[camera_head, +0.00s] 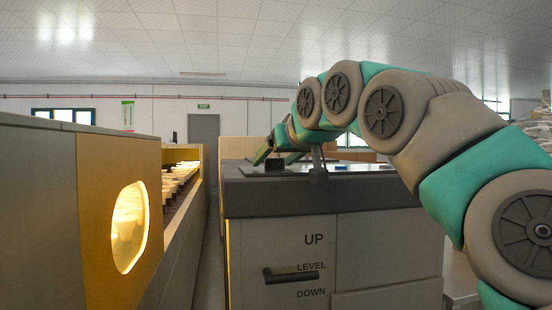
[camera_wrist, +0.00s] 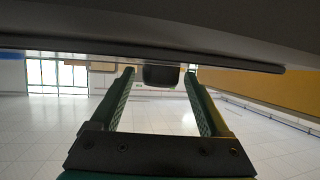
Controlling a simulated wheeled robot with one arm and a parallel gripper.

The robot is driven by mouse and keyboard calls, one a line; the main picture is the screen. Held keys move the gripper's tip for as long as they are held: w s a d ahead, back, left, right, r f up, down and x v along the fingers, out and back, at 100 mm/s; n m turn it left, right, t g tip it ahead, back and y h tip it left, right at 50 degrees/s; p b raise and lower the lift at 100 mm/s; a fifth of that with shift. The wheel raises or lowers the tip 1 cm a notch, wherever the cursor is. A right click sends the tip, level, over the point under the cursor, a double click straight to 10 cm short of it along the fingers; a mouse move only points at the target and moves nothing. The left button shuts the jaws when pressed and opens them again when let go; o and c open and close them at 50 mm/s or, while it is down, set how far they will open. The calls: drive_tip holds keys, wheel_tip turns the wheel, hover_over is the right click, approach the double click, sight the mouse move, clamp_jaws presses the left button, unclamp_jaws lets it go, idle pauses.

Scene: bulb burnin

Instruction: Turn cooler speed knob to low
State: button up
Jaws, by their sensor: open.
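My gripper (camera_head: 278,156) is low over the near left part of the grey cabinet's top, with its green fingers pointing left. In the wrist view, its two fingers (camera_wrist: 160,72) are apart, with a small dark block (camera_wrist: 161,77) between or just beyond their tips. This block seems to be the black one on the cabinet top in the head view (camera_head: 275,165). It may be the cooler speed knob, but no speed marks are readable. I cannot tell whether the fingers touch it.
The grey cabinet (camera_head: 380,235) has a black lever (camera_head: 290,276) near the printed words UP, LEVEL and DOWN. A yellow-fronted housing with a glowing oval window (camera_head: 129,227) and a lit rack (camera_head: 178,185) stand left. A narrow gap separates them from the cabinet.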

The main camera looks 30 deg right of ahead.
clamp_jaws()
idle(0.6)
drive_tip(key=shift+b, duration=0.35)
drive_tip(key=shift+f+m+h+b, duration=0.25)
drive_tip(key=shift+m+h+b, duration=0.7)
drive_tip(key=shift+b, duration=0.25)
drive_tip(key=shift+w+a+m+g+h+b, duration=0.1)
drive_tip(key=shift+m+g+h+b, duration=0.3)
drive_tip(key=shift+m+h+b, duration=0.6)
drive_tip(key=m+h, duration=0.1)
drive_tip(key=m+g+h+b, duration=0.1)
drive_tip(key=shift+a+r+h, duration=0.1)
drive_tip(key=shift+r+h, duration=0.15)
drive_tip(key=shift+h, duration=0.1)
drive_tip(key=shift+a+r+m+g+h+p, duration=0.1)
drive_tip(key=shift+m+g+h+p, duration=0.2)
drive_tip(key=shift+m+g+h, duration=1)
drive_tip(key=shift+m, duration=0.25)
